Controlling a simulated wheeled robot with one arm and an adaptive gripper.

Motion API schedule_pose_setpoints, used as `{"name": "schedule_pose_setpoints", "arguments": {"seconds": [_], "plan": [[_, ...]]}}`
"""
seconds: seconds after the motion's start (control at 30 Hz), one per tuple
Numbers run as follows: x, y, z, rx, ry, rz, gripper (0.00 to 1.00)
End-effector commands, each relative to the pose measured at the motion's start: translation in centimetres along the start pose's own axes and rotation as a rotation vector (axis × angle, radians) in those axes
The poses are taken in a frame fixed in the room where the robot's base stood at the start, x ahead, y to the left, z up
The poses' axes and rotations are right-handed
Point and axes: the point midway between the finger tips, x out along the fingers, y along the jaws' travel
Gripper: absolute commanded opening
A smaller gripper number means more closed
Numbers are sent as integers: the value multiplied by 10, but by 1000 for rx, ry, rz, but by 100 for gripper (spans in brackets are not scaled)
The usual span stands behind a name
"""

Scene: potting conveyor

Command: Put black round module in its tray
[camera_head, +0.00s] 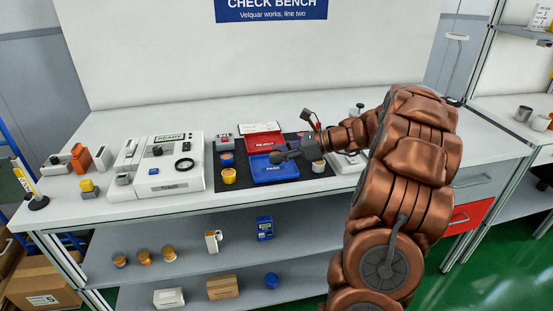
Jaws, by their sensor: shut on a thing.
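The red REJECT tray (262,142) lies just behind the blue one. Both trays lie on a black mat (302,184). I cannot tell whether the held piece touches the blue tray.
A white tester marked READY (160,165) stands left of the mat. The bench's front left strip (130,207) is clear.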

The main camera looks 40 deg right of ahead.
Motion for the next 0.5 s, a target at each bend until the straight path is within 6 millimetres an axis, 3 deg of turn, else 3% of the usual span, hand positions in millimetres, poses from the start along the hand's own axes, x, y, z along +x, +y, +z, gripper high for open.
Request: {"name": "schedule_pose_setpoints", "arguments": {"seconds": [0.33,0.5], "plan": [[13,-18,4,-2,2,-1,4],[22,-18,-21,4,1,-1,4]]}}
